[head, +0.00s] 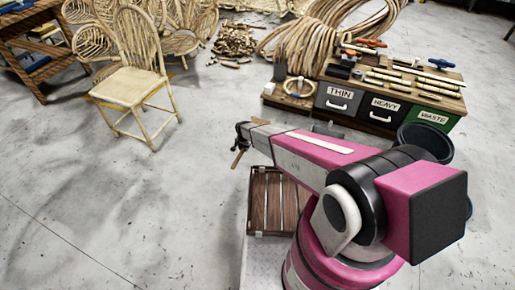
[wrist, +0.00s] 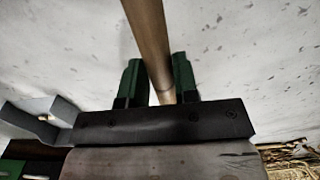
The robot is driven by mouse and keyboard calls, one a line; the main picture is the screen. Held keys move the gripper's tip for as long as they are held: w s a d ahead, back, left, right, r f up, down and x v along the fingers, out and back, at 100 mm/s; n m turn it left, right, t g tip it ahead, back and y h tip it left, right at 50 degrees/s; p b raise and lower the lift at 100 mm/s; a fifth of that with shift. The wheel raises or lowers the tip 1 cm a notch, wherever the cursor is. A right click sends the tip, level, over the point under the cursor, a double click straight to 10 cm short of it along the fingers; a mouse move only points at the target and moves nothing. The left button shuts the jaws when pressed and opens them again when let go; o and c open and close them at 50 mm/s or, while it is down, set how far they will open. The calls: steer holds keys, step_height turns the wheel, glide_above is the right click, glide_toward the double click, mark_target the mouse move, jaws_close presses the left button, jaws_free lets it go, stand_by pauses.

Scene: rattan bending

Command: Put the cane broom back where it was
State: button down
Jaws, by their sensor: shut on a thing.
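My gripper (wrist: 158,82) is shut on a round tan cane handle, which I take for the cane broom (wrist: 147,30). The handle passes between the two green fingers and runs out of the top of the wrist view. In the head view my gripper (head: 242,130) is at the left end of my outstretched arm, above open floor. A short brown length of the held cane (head: 238,157) shows just below it, tilted. The broom's bristles cannot be made out in either view.
A cane chair (head: 135,85) stands at the left, by a wooden rack (head: 40,65). A bench with THIN, HEAVY and WASTE drawers (head: 385,105) stands at the right, beside a dark bin (head: 425,140). A slatted wooden crate (head: 272,200) is below my arm.

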glide_above(255, 152)
step_height(255, 152, down, 6)
steer(key=shift+d, duration=0.1)
steer(key=shift+f, duration=2)
steer(key=shift+f, duration=0.1)
steer(key=c, duration=0.9)
jaws_free()
steer(key=shift+o, duration=0.2)
steer(key=shift+s, duration=0.1)
step_height(255, 152, up, 13)
steer(key=s+d+r+n, duration=0.1)
steer(key=s+d+r, duration=0.7)
steer(key=r, duration=0.5)
steer(key=s+d+r+n, duration=0.1)
steer(key=s+d+r, duration=0.8)
steer(key=r, duration=0.5)
steer(key=s+d+r+n, duration=0.2)
steer(key=s+d+r, duration=0.6)
steer(key=s+r, duration=0.3)
step_height(255, 152, up, 3)
steer(key=shift+d+r, duration=0.15)
steer(key=shift+d, duration=0.25)
